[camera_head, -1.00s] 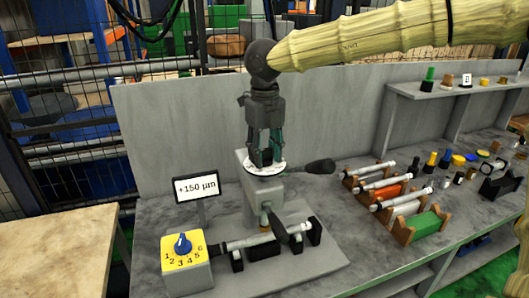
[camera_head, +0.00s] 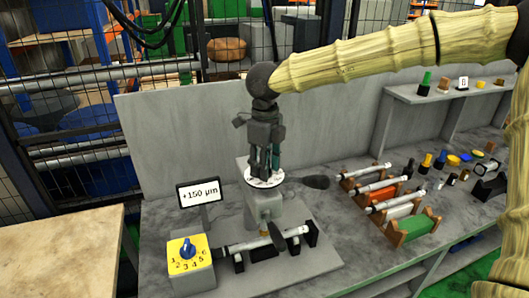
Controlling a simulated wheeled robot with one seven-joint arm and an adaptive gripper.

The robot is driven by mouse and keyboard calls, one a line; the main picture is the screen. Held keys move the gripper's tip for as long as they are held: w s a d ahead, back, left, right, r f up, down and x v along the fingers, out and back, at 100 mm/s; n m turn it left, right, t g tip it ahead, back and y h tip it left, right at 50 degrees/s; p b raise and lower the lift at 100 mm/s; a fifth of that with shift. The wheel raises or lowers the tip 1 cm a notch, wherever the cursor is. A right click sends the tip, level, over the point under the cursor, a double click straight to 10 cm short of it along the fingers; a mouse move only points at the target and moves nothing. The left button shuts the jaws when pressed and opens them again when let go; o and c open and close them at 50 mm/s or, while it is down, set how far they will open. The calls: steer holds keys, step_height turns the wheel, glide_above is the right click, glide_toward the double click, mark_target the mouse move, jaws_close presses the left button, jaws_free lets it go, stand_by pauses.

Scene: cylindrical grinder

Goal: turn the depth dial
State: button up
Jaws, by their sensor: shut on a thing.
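The depth dial (camera_head: 257,183) is a white marked disc on top of a grey column (camera_head: 263,208). My gripper (camera_head: 265,171) points straight down over the disc, its fingers shut on the dial's middle. The fingers hide the part they hold, and the marks on the disc are too small to read. A small display (camera_head: 199,193) to the left of the column reads +150 µm.
A yellow-faced box with a blue selector knob (camera_head: 188,248) stands front left. A cylindrical workpiece (camera_head: 250,242) lies below the column. A dark handle (camera_head: 315,182) sticks out right of the dial. Racks with rods (camera_head: 413,228) stand farther right.

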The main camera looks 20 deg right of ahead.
steer(key=n+p, duration=0.3)
steer(key=p, duration=0.1)
steer(key=n+p, duration=0.2)
steer(key=p, duration=0.1)
steer(key=shift+r+n, duration=0.25)
steer(key=shift+n, duration=0.05)
steer(key=n+p, duration=0.2)
steer(key=n, duration=0.1)
steer(key=shift+d+f, duration=0.1)
steer(key=shift+f, duration=0.15)
steer(key=shift+w+n, duration=0.1)
steer(key=shift+n, duration=0.8)
steer(key=o, duration=1)
steer(key=shift+r, duration=0.1)
step_height(320, 180, up, 12)
